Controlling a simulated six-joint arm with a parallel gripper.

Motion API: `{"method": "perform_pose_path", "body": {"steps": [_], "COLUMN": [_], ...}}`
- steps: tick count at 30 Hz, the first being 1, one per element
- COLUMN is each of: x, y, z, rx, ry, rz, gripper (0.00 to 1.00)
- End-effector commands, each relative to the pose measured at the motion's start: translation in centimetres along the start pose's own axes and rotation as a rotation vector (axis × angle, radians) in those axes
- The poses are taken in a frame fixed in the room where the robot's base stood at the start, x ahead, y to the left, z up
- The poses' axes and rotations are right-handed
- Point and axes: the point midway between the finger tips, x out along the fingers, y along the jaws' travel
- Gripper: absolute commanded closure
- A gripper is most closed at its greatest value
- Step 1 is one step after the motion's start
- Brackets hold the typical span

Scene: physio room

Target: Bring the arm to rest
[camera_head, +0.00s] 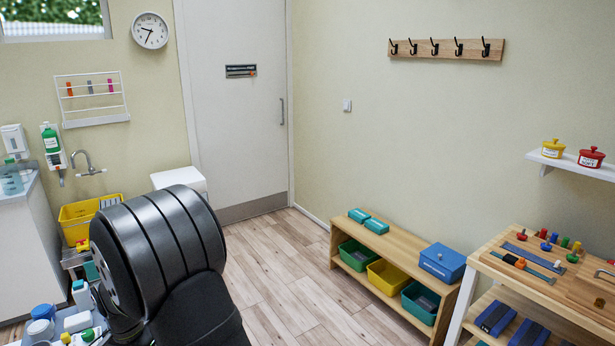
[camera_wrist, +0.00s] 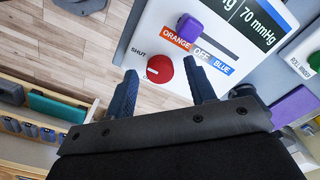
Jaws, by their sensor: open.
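My gripper (camera_wrist: 162,78) shows only in the wrist view, with its two dark blue fingers apart and nothing held between them. Past the fingertips is a white panel (camera_wrist: 150,38) with a round red knob (camera_wrist: 159,70) marked SHUT and a purple knob (camera_wrist: 188,27) beside the words ORANGE, OFF and BLUE. The red knob appears between the fingertips in the picture; I cannot tell how far off it is. In the head view my black arm (camera_head: 165,250) fills the lower left, raised and bent, and hides my gripper.
A low wooden bench (camera_head: 395,245) with bins stands by the wall. A wooden table (camera_head: 515,275) with pegs is at the right. Bottles and tubs (camera_head: 42,328) crowd the lower left, near a yellow basket (camera_head: 80,212). The wooden floor (camera_head: 285,280) between is clear.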

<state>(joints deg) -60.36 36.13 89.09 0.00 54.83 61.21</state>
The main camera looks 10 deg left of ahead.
Motion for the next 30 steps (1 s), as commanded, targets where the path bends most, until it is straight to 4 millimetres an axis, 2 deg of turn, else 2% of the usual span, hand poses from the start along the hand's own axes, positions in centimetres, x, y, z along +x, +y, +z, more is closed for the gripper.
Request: {"method": "perform_pose_path", "body": {"steps": [11,16,20,30], "x": [0.2,-0.8,-2.8,-9.6], "y": [0.0,-0.1,-0.1,-0.1], "z": [0.0,-0.1,-0.1,-0.1], "rx": [0.000,0.000,0.000,0.001], "ry": [0.000,0.002,0.003,0.003], "rz": [-0.001,-0.004,-0.005,-0.006], "gripper": [0.50,0.50,0.50,0.50]}}
